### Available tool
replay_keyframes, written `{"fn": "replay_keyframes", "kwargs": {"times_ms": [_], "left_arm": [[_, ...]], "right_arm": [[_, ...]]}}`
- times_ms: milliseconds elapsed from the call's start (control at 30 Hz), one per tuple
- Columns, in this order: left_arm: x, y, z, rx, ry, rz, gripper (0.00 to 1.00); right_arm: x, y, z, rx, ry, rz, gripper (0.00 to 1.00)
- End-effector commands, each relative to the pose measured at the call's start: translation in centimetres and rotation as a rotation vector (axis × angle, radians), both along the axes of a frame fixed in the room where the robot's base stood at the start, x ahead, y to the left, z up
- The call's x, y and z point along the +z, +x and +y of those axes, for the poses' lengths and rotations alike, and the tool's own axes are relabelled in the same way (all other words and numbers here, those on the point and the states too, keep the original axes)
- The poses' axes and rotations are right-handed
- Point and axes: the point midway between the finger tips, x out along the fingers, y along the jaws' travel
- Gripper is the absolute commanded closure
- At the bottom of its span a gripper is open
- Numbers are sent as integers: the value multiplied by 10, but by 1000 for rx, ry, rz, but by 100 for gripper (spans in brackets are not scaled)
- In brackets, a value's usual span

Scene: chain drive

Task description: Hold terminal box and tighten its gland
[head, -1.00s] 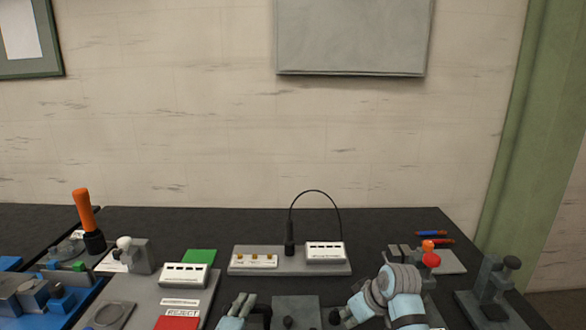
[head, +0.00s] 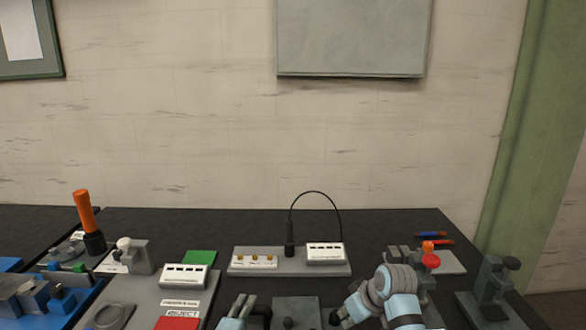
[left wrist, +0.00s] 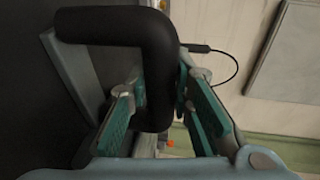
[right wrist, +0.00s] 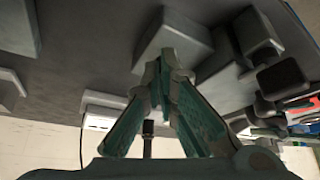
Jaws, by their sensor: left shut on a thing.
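My left gripper (head: 250,308) is low in the head view. In the left wrist view its fingers (left wrist: 162,112) are shut on a thick black bent handle (left wrist: 155,55), which joins a grey plate. I cannot tell whether this handle belongs to the terminal box. My right gripper (head: 336,318) is a little to the right of it. In the right wrist view its fingertips (right wrist: 165,78) meet, with no held thing visible, and a grey block (right wrist: 175,35) shows beyond them. A grey plate (head: 297,305) with a dark round knob (head: 288,323) lies between the grippers. I cannot make out the gland.
A grey panel (head: 238,268) with a white box (head: 325,252) and a looped black cable (head: 318,192) stands behind the grippers. A grey fixture (head: 490,285) is at the right, a labelled grey board (head: 145,308) at the left. An orange-handled tool (head: 84,212) stands far left.

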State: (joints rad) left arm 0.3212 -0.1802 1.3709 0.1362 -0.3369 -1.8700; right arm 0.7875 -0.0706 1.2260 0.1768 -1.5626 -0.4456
Motion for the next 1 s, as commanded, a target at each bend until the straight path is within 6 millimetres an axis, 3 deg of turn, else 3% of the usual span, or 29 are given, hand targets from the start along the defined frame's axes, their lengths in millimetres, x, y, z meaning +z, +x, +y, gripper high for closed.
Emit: {"fn": "replay_keyframes", "kwargs": {"times_ms": [1000], "left_arm": [[1,1,0,0,1,-3,100]], "right_arm": [[-1,-10,18,0,0,5,100]]}}
